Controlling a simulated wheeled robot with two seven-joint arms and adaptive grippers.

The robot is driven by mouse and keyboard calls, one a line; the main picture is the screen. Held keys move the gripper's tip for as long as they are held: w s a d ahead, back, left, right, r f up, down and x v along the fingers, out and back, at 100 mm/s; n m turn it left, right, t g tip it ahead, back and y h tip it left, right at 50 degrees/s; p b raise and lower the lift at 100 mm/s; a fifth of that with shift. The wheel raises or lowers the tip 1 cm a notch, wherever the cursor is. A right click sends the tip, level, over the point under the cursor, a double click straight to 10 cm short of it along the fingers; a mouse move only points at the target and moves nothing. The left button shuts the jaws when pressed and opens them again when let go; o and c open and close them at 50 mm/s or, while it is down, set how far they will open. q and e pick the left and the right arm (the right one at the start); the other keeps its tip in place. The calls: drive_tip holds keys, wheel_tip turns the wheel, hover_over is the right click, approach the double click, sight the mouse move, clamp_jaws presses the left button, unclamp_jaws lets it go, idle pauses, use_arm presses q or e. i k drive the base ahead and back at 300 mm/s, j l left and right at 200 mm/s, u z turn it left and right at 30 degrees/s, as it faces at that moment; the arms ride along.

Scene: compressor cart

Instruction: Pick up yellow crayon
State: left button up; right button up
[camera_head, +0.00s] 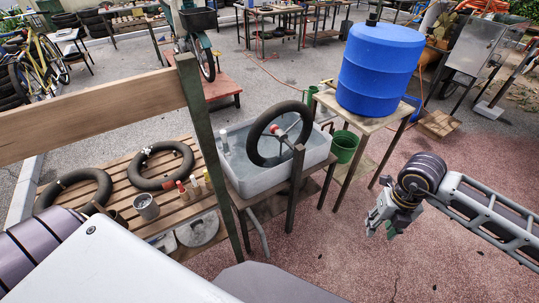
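A small group of crayon-like sticks stands on the slatted wooden bench (118,172), beside the grey water tub. One has a red top (181,187), one looks whitish (195,183), and a pale one at the right (207,177) may be yellow. They are too small to tell which is the yellow crayon. My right gripper (380,231) hangs over the reddish ground at the right, far from the bench. Its fingers look apart with nothing between them. My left arm shows at the lower left, but its gripper is out of view.
Black inner tubes (163,166), a metal can (146,207) and a round metal lid (198,229) lie on the bench. The grey tub (234,174) holds a tyre. A blue barrel (380,70) stands on a wooden stand.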

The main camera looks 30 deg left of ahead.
sight(204, 172)
drive_tip(key=i+l+z, duration=0.35)
drive_tip(key=z, duration=0.15)
drive_tip(key=i+l+u, duration=0.2)
drive_tip(key=i, duration=0.2)
drive_tip(key=i+u, duration=0.15)
drive_tip(key=u, duration=0.2)
drive_tip(key=i+u, duration=0.1)
drive_tip(key=u, duration=0.25)
drive_tip(key=i+u, duration=0.1)
drive_tip(key=u, duration=0.75)
drive_tip(key=i+l+u, duration=0.15)
drive_tip(key=u, duration=0.65)
drive_tip(key=i+l+u, duration=0.1)
drive_tip(key=u, duration=0.3)
drive_tip(key=i+l+u, duration=0.15)
drive_tip(key=u, duration=0.25)
drive_tip(key=i+l+u, duration=0.2)
drive_tip(key=u, duration=0.2)
drive_tip(key=i+l+u, duration=0.1)
drive_tip(key=u, duration=0.3)
drive_tip(key=l, duration=0.1)
